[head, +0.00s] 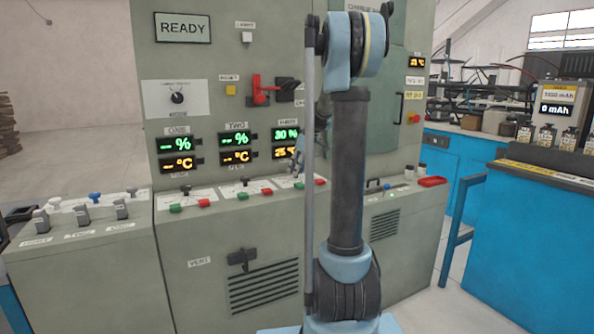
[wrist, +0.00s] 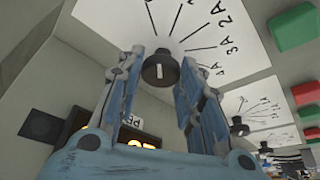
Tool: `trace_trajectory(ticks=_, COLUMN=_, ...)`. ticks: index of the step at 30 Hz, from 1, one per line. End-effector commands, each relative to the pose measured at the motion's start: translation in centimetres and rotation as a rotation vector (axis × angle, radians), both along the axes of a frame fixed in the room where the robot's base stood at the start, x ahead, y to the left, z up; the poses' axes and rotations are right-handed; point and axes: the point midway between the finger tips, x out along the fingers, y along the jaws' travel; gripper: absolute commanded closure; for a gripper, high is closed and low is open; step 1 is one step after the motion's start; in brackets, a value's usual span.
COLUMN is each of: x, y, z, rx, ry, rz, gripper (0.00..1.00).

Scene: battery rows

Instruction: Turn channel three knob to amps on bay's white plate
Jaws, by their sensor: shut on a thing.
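A black round knob (wrist: 159,70) with a short white mark on its face stands on a white plate (wrist: 225,55) in the wrist view. The plate has black lines fanning out to labels; 2A, 3A and 4A are readable. I cannot tell which line the mark points at. My gripper (wrist: 162,72) has its two blue fingers on either side of the knob and is shut on it. In the head view my gripper (head: 297,160) is at the panel below the third display, which reads 30 %; it and my arm hide that knob.
Similar plates with knobs (wrist: 238,126) follow to the lower right in the wrist view. A green button (wrist: 293,27) and a red button (wrist: 305,92) stand close by. In the head view a red lever (head: 262,92) sticks out above the displays.

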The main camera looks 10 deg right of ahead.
Motion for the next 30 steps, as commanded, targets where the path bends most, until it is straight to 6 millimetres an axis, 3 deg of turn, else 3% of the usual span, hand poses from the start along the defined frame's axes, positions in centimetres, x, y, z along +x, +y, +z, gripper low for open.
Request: trace_trajectory(ticks=30, x=-0.01, y=0.56, z=0.12, rx=-0.001, ry=-0.006, rz=-0.952, gripper=0.9)
